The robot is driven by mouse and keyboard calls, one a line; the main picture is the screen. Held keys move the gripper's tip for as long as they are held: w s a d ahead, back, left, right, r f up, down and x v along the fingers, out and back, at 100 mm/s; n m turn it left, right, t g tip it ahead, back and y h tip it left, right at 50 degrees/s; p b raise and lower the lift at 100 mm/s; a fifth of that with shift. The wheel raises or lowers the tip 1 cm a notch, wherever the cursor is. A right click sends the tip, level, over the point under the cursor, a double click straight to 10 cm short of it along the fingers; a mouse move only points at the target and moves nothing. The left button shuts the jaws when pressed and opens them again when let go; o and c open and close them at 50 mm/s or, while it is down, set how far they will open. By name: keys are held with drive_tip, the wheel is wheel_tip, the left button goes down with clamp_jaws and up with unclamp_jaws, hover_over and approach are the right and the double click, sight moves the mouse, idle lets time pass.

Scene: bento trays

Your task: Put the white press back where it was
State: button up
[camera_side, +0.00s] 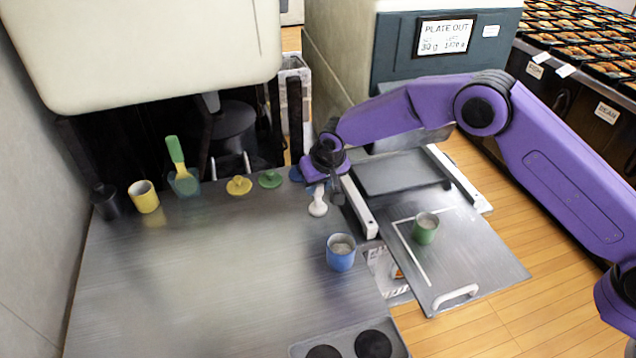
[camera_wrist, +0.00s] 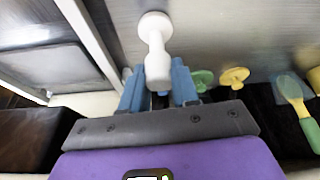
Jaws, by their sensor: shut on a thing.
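The white press (camera_side: 318,206) is upright, with its round foot down, near the back right of the steel counter. My gripper (camera_side: 326,184) is above it, shut on its handle. In the wrist view the white press (camera_wrist: 156,38) extends out from between the two blue fingers of my gripper (camera_wrist: 158,84). I cannot tell whether its foot touches the counter. A yellow press (camera_side: 239,186), a green press (camera_side: 270,179) and a blue press (camera_side: 295,174) stand in a row to its left along the back edge. The blue one is partly hidden by my gripper.
A yellow cup (camera_side: 147,200) and a green-and-yellow spatula (camera_side: 181,172) are at the back left. A blue cup (camera_side: 341,256) stands in front of the press. A green cup (camera_side: 425,231) is on the board at right. The counter's middle (camera_side: 220,265) is clear.

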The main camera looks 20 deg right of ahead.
drive_tip(key=o, duration=0.9)
drive_tip(key=shift+f, duration=0.15)
drive_tip(key=shift+o, duration=0.2)
drive_tip(key=v, duration=1.2)
drive_tip(key=shift+r, duration=0.25)
